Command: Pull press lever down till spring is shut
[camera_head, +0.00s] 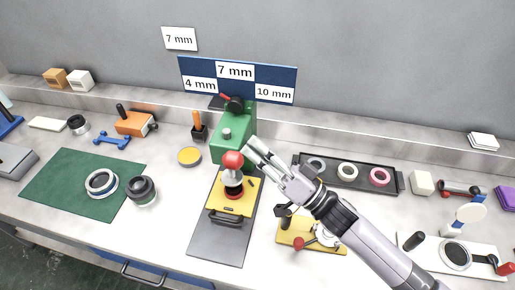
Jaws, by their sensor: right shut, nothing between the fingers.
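The press has a green body (230,143) at the middle of the bench, in front of the blue sign. A red ball knob (232,161) stands in front of the body, above a yellow plate (232,203). A small white and dark stack (233,184) sits under the knob; I cannot make out a spring in it. A dark handle with a red part (232,102) is at the press top; I cannot tell which of the two is the lever. My right gripper (249,148) is shut and empty, its fingertips just right of the red knob, apparently not touching it. My left gripper is out of view.
A black tray with rings (400,182) lies right of the press. A yellow fixture (297,233) stands under my right arm. A green mat (60,184) with ring parts lies at left. The grey plate (208,240) before the press has bare room.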

